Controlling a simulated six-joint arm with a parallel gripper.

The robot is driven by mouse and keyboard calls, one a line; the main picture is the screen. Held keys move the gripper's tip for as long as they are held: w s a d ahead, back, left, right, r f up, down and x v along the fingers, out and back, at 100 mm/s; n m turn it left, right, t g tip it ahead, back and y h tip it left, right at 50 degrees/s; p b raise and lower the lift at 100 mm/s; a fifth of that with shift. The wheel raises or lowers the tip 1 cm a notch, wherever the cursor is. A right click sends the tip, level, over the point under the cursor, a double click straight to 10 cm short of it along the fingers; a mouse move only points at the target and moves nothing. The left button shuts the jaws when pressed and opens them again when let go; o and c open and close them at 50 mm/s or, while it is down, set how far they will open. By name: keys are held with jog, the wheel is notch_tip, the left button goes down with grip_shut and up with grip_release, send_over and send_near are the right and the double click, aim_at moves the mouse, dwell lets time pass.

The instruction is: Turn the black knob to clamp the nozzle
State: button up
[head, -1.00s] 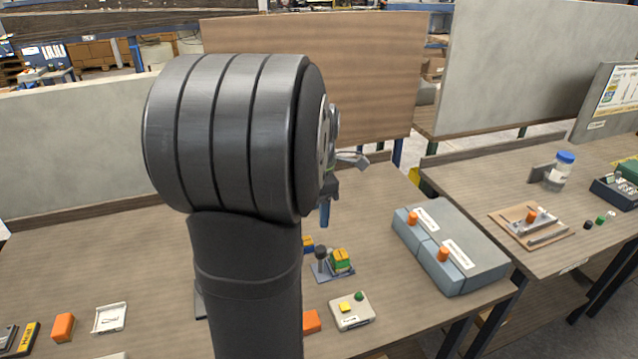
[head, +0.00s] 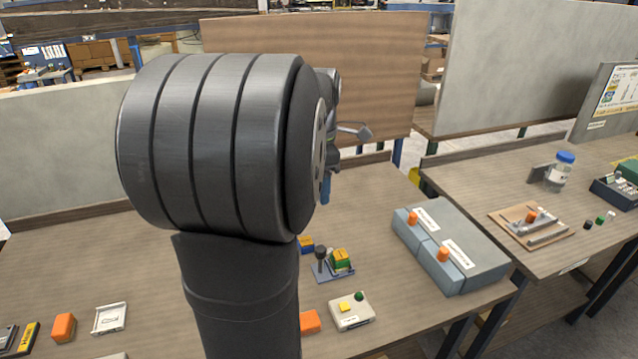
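A small fixture (head: 330,276) stands on the table right of my arm. It has a black knob (head: 320,252) on an upright post and a yellow and green block (head: 341,258) beside it. I cannot make out a separate nozzle or whether it is clamped. My gripper (head: 327,188) is mostly hidden behind the big dark joint of my arm; only a blue tip and a grey part show. It hangs above and behind the knob, apart from it. Its opening cannot be seen.
A grey box (head: 465,245) with orange knobs lies right of the fixture. A white box (head: 351,313) with a green button and an orange block (head: 310,322) lie in front. Another table (head: 460,180) stands at the right. A brown panel (head: 380,70) rises behind.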

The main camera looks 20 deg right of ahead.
aim_at(320, 248)
jog(key=f+m, duration=0.3)
jog(key=f, duration=0.3)
jog(key=f+m, duration=0.4)
jog(key=f, duration=0.1)
jog(key=f+m, duration=0.4)
jog(key=f, duration=0.2)
jog(key=shift+s+f, duration=0.3)
jog(key=shift+f, duration=0.05)
jog(key=shift+m, duration=0.3)
jog(key=c, duration=1)
